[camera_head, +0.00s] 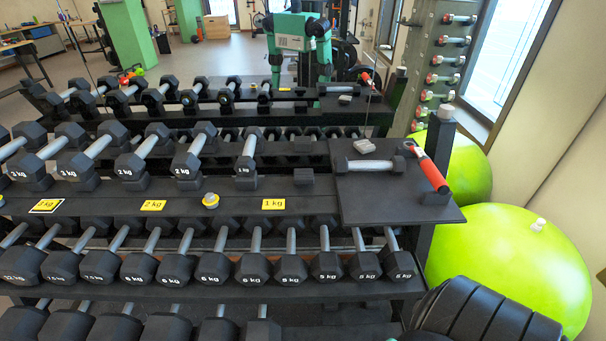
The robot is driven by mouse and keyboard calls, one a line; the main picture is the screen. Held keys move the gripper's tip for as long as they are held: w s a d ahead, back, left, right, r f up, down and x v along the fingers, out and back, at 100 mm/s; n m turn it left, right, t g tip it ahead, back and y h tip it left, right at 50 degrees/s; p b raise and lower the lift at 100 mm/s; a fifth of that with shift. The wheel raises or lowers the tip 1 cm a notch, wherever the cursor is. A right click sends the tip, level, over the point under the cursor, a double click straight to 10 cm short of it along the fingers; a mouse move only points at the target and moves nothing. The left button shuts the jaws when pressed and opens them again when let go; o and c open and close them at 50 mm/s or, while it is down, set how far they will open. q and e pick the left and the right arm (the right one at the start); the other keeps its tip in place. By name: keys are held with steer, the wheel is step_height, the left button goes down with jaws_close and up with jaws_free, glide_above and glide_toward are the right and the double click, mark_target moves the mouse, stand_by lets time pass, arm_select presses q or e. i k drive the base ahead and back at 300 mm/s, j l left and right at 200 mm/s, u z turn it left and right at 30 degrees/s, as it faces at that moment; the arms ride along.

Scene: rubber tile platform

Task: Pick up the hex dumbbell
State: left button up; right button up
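A hex dumbbell (370,165) with dark hexagonal heads and a grey handle lies on its side on the black rubber tile platform (390,206), at the right end of the upper rack. Its handle runs roughly left to right. Neither of my grippers can be made out in the head view, and nothing is seen touching the dumbbell.
Racks of dumbbells (214,267) fill the left and front. A large green ball (520,262) sits at right. A mirror is behind.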

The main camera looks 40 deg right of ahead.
mark_target(396, 165)
steer(key=j+z, duration=0.1)
steer(key=z, duration=2.4)
